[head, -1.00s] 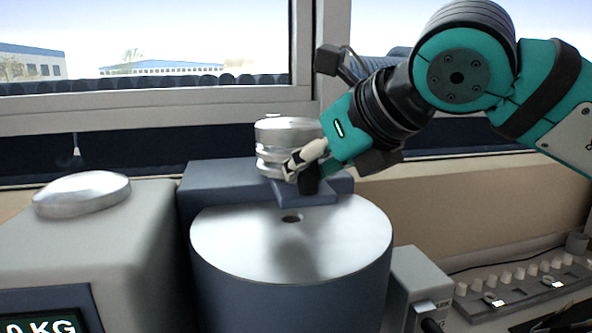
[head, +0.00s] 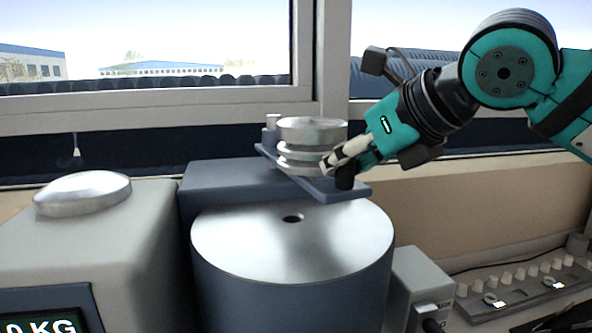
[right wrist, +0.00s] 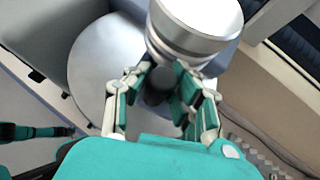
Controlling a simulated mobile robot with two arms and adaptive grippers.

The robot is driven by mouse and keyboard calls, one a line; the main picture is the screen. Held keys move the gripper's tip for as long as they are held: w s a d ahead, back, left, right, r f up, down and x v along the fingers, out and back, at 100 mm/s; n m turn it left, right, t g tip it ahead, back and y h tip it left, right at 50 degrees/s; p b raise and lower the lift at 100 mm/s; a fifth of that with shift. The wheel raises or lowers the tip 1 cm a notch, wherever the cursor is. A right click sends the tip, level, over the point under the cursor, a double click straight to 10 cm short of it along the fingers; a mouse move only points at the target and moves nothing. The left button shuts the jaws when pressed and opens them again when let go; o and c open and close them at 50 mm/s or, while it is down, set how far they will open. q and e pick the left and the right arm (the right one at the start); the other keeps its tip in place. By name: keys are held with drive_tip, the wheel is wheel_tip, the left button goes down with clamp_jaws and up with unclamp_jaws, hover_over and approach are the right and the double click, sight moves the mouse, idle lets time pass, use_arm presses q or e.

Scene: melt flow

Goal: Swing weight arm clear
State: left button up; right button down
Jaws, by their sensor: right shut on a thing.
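The weight arm (head: 343,193) is a flat blue-grey bar above the back of the melt flow cylinder (head: 300,250), angled toward the right. A stack of silver weights (head: 312,131) sits on it; the stack also shows in the right wrist view (right wrist: 196,25). My right gripper (head: 338,172) is shut on a dark knob at the arm's front end. The knob (right wrist: 157,84) shows between the fingers in the right wrist view. The bore hole (head: 293,218) in the cylinder's top is uncovered. My left gripper is not in the head view.
A scale with a silver pan (head: 82,193) and a KG display stands at the left. A grey box (head: 424,280) stands right of the cylinder. A rack with several pale pegs (head: 525,283) lies at the right. The window wall is behind.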

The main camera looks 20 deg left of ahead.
drive_tip(key=shift+w+d, duration=0.3)
drive_tip(key=shift+w, duration=0.05)
drive_tip(key=shift+w+d+p, duration=0.35)
drive_tip(key=shift+w+d, duration=0.5)
drive_tip(key=shift+w, duration=0.35)
drive_tip(key=shift+w+d+p, duration=0.3)
drive_tip(key=shift+w+d, duration=0.55)
drive_tip(key=shift+w, duration=0.3)
drive_tip(key=shift+f, duration=0.1)
drive_tip(key=shift+d, duration=0.1)
drive_tip(key=shift+w+d+p, duration=0.4)
drive_tip(key=shift+w+p, duration=0.05)
drive_tip(key=shift+w, duration=0.4)
drive_tip(key=shift+w+d+p, duration=0.45)
drive_tip(key=shift+w+p, duration=0.05)
drive_tip(key=shift+w, duration=0.4)
drive_tip(key=shift+w+d+p, duration=0.4)
drive_tip(key=shift+w+p, duration=0.05)
drive_tip(key=shift+w, duration=0.4)
